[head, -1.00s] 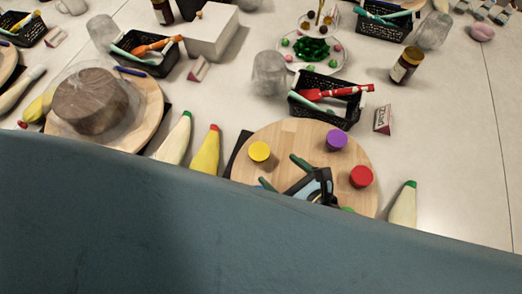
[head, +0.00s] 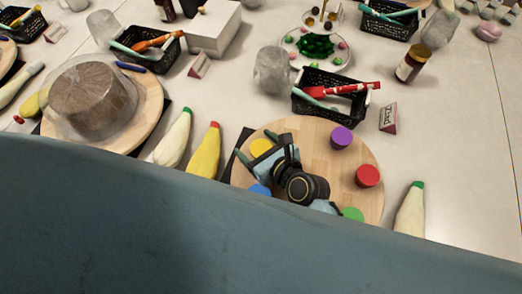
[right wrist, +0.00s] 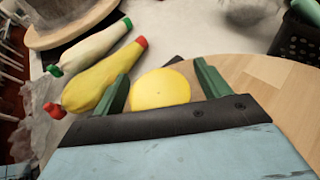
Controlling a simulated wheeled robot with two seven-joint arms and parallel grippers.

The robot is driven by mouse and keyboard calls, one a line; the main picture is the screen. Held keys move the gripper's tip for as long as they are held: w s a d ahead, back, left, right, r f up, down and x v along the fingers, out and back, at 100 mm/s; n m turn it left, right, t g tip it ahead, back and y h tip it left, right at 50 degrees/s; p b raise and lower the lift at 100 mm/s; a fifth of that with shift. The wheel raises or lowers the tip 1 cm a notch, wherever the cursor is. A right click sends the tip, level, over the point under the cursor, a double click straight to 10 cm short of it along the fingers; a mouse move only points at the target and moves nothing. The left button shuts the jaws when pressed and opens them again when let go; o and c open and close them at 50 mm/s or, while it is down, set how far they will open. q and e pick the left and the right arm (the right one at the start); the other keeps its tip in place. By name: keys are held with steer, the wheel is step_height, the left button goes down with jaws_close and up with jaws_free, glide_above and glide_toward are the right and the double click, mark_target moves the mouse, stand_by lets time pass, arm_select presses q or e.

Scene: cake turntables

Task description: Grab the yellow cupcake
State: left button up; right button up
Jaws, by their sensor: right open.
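The yellow cupcake (head: 261,146) stands on the round wooden turntable (head: 312,130), near its left edge. My right gripper (head: 257,148) is over it with the jaws open. In the right wrist view, the yellow cupcake (right wrist: 160,89) lies between the two green fingers of my right gripper (right wrist: 161,74), with space on the right side. I cannot tell whether the fingers touch it. A purple cupcake (head: 341,138), a red cupcake (head: 368,175), a blue cupcake (head: 260,191) and a green cupcake (head: 352,214) also stand on the turntable. My left gripper is out of view.
A yellow piping bag (head: 205,152) and a white one (head: 173,138) lie left of the turntable. A black basket (head: 325,108) with tools stands behind it, and a small sign (head: 388,119) at the back right. A covered brown cake (head: 93,100) is at the left.

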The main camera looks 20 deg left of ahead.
steer(key=shift+c, duration=0.2)
steer(key=c, duration=1)
steer(key=shift+r, duration=0.15)
